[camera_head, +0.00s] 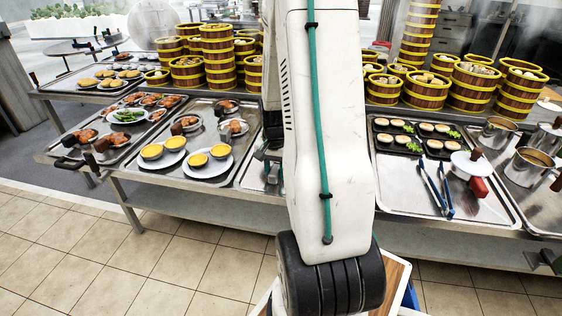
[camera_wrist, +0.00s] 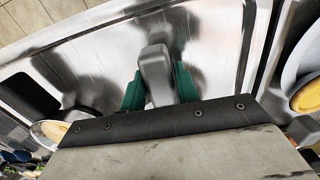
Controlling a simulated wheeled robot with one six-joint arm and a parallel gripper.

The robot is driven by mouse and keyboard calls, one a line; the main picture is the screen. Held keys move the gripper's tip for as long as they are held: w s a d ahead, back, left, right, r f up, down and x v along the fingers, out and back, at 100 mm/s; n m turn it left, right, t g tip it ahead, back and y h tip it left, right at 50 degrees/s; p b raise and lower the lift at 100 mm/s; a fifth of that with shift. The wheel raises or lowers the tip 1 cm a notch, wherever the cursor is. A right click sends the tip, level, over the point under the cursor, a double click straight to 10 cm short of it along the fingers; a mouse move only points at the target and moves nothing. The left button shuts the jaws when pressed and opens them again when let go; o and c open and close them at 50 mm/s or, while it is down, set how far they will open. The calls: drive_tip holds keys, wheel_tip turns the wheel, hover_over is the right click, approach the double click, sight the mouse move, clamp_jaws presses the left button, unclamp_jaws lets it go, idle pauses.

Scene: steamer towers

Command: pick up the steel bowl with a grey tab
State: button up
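In the wrist view, a grey tab (camera_wrist: 157,75) stands between the two green fingers of my gripper (camera_wrist: 158,88). The fingers lie close along both sides of the tab. I cannot tell whether they press on it or only stand around it. The steel bowl that would carry the tab cannot be made out; my gripper's palm and dark edge hide what is under it. In the head view, my white arm covers the middle, and my gripper (camera_head: 268,152) shows only partly, low over a steel tray (camera_head: 253,178).
Plates of yellow-filled cups (camera_head: 209,162) are close on the left. Trays of small dishes (camera_head: 113,137) stand farther left. Blue tongs (camera_head: 437,188) and a red-handled pot (camera_head: 470,170) lie on the right. Bamboo steamer towers (camera_head: 218,55) line the back.

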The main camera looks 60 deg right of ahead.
clamp_jaws()
wheel_tip(320, 180, up, 10)
drive_tip(key=shift+r, duration=0.1)
idle(0.4)
drive_tip(key=shift+c, duration=1.9)
unclamp_jaws()
clamp_jaws()
drive_tip(key=shift+a, duration=0.1)
